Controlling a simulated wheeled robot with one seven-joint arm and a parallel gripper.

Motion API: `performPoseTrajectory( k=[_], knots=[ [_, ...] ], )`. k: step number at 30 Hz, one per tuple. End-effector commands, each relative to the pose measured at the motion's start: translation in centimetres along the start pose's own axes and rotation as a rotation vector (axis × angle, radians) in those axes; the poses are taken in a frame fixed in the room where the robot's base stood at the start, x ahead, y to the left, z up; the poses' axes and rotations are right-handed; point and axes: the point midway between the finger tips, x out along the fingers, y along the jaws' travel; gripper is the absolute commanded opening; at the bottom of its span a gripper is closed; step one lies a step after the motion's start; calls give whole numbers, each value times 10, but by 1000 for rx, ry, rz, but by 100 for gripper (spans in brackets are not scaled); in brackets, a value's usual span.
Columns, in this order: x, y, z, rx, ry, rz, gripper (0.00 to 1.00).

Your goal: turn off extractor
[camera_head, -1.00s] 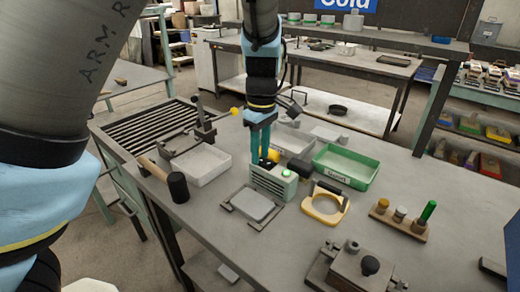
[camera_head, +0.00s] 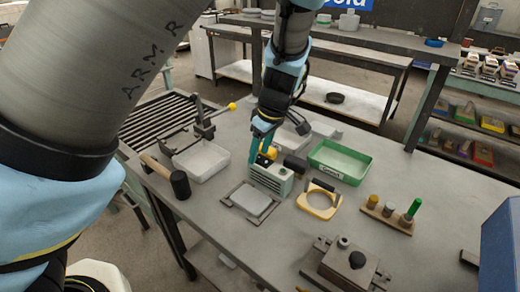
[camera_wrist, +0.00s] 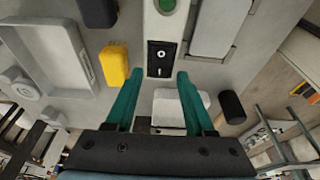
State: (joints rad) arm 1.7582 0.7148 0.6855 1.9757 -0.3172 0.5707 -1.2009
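The extractor is a small grey-green box (camera_head: 270,178) with a vented side, standing on the grey bench. In the wrist view its top (camera_wrist: 163,25) carries a round green button or light (camera_wrist: 167,5) and a black panel (camera_wrist: 161,58) with a small round switch. My gripper (camera_head: 258,154) is over the extractor's rear left end in the head view. In the wrist view my gripper (camera_wrist: 159,76) has two teal fingers apart, with the black panel just beyond and between their tips. Nothing is held. Whether a fingertip touches the extractor cannot be told.
A yellow block (camera_wrist: 115,65) lies close beside the left finger.

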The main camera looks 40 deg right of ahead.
Motion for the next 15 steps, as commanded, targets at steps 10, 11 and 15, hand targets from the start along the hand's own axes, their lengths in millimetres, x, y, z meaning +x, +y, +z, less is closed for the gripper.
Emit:
performPoseTrajectory(
  k=[10, 11, 15],
  knots=[
    [-2, 1, 0, 1, -1, 2, 62],
    [-4, 1, 1, 1, -1, 3, 62],
    [-20, 2, 1, 3, -1, 6, 62]
  ],
)
